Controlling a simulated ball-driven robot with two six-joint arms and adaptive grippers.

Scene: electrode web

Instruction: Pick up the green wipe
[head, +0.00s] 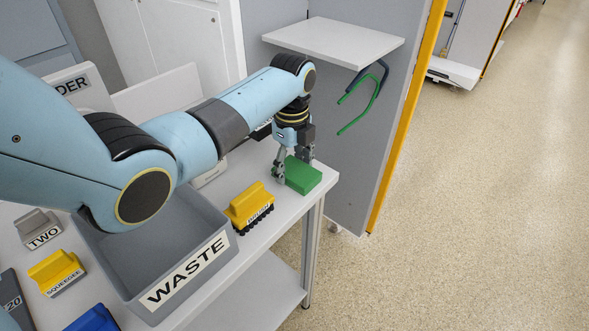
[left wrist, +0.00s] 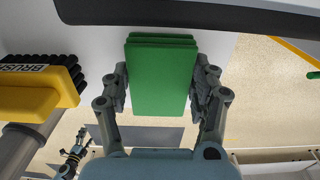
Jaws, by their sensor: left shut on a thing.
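The green wipe (head: 303,176) is a thick, flat green block of layers at the far right corner of the white table. My left gripper (head: 292,168) comes down from above and is shut on it. In the left wrist view the wipe (left wrist: 160,80) sits between the two fingers, which touch its two long sides. Whether its underside still touches the table is hard to tell. A small dark gripper, which looks like my right one (left wrist: 75,148), shows low at the left of the left wrist view, too small to read its jaws.
A yellow brush (head: 250,206) with black bristles lies left of the wipe. A grey WASTE bin (head: 222,240) stands nearer on the white table (head: 281,217). A white shelf (head: 335,40) with green and dark hooks (head: 375,95) below hangs behind. Open floor (head: 480,200) lies right.

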